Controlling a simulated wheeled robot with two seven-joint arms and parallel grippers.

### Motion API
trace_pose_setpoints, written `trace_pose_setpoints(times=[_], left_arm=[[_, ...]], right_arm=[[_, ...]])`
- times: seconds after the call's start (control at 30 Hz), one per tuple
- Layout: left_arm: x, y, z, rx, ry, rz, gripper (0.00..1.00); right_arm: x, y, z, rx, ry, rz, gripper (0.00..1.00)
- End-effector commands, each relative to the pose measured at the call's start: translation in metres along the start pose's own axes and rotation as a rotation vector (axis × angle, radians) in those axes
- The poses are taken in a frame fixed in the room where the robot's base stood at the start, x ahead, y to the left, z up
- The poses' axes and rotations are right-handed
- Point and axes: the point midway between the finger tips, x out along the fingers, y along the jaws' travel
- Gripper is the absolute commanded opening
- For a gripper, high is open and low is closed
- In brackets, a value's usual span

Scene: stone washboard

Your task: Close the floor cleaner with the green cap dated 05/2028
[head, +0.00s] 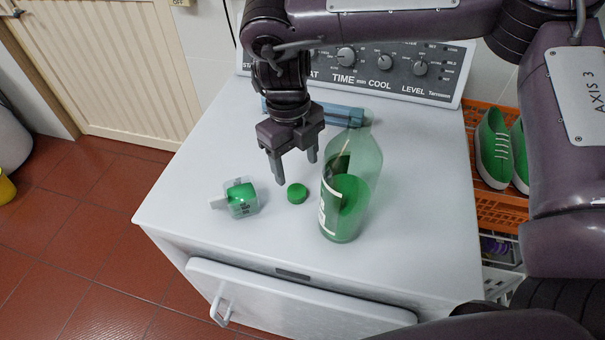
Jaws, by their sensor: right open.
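A see-through green bottle (345,205) with a dark label stands upright on top of the white machine. Its neck has no cap on it. A small round green cap (297,193) lies on the machine top, left of the bottle. My right gripper (296,172) points down with its fingers apart, empty, just above and behind the green cap. The date on the bottle or cap is too small to read. My left gripper is not in this view.
A clear container with green contents (241,198) lies left of the cap. A blue flat object (338,112) lies behind the bottle, before the control panel (390,68). Green sneakers (494,148) sit on an orange crate (482,198) at right. The machine's left top is clear.

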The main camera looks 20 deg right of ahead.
Motion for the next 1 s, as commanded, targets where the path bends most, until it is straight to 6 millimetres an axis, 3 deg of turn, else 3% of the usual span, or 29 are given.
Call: trace_pose_setpoints(times=[0.4, 0.57, 0.87, 1.0], left_arm=[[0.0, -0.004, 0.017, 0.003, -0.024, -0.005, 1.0], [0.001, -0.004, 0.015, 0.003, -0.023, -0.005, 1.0], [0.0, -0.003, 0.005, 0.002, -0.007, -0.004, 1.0], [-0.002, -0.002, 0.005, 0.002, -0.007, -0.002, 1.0]], right_arm=[[0.008, -0.001, 0.0, 0.0, 0.003, -0.001, 0.63], [0.025, 0.0, 0.0, 0.0, 0.004, 0.0, 0.63], [0.027, -0.001, 0.001, 0.0, 0.001, -0.002, 0.63], [0.039, -0.001, 0.005, 0.001, 0.004, 0.001, 0.63]])
